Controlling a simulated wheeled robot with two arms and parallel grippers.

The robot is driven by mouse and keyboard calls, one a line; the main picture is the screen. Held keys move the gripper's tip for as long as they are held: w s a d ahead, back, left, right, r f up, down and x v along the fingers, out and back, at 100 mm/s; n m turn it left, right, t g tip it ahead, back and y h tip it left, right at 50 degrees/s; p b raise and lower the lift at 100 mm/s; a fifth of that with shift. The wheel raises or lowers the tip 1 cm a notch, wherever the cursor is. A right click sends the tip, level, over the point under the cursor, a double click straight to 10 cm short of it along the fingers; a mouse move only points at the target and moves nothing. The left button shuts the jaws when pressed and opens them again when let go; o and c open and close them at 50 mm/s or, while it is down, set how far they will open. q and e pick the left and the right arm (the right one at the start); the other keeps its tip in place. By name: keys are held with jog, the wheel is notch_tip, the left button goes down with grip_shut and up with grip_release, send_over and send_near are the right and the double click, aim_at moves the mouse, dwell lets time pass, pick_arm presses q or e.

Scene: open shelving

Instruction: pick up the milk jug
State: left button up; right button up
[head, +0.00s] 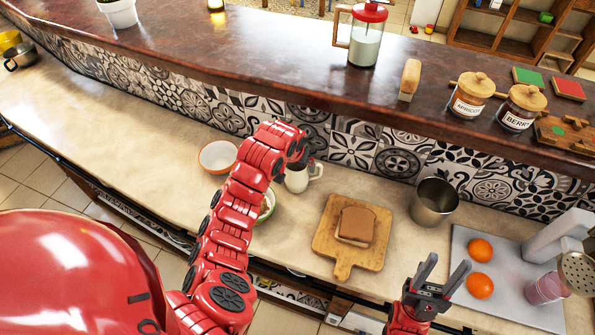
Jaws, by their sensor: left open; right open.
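A clear jug of white milk with a red lid and a wooden-looking handle (365,45) stands upright on the raised brown ledge at the top middle. A small white jug or mug with a handle (298,180) is on the lower counter, partly hidden by my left arm. My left gripper (302,153) is at the end of the red arm, just above that white vessel; its fingers are mostly hidden. I cannot tell whether it touches the vessel. My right gripper (444,270) is open and empty, in front of the counter's lower right, apart from both jugs.
A cutting board (343,270) with bread (356,225) lies mid-counter. A white-orange bowl (218,156) and a partly hidden bowl (267,206) are near my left arm. Jars (468,95) line the ledge.

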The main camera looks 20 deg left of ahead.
pick_arm(q)
jog(key=shift+w+f, duration=0.25)
jog(key=shift+f, duration=0.35)
jog(key=c, duration=1.3)
jog(key=shift+r, duration=0.1)
jog(key=shift+c, duration=0.2)
